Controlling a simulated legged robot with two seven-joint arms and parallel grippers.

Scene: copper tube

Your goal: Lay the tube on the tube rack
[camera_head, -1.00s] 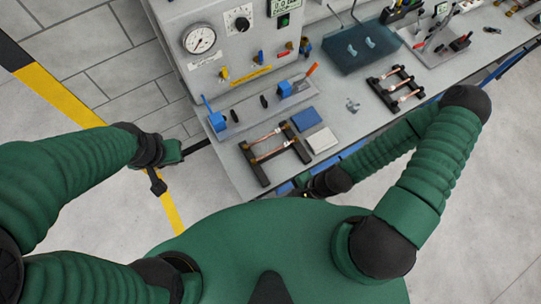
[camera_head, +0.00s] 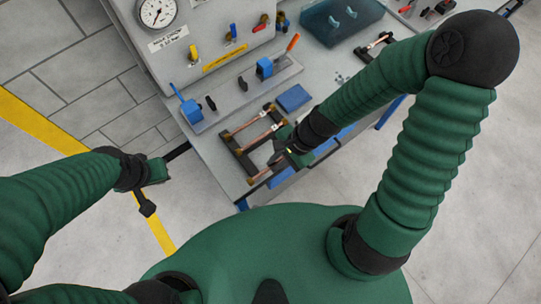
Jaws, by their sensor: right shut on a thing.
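My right gripper (camera_head: 281,156) reaches in over the bench's front edge and is shut on a copper tube (camera_head: 259,176). Only one end of this tube shows; the gripper and forearm hide the rest. A black tube rack (camera_head: 240,159) lies just left of and behind the gripper, with two copper tubes (camera_head: 244,126) across it. The held tube is close to the rack's front end; whether it touches the rack cannot be told. My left gripper (camera_head: 156,174) is off the bench at the left, over the floor, its jaws unclear.
A second black rack (camera_head: 373,46) stands farther back, partly hidden by my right arm. A blue block (camera_head: 293,98) lies beside the near rack. A fixture with blue clamps (camera_head: 264,69) and a gauge panel (camera_head: 157,12) stand behind. The bench's left front corner is bare.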

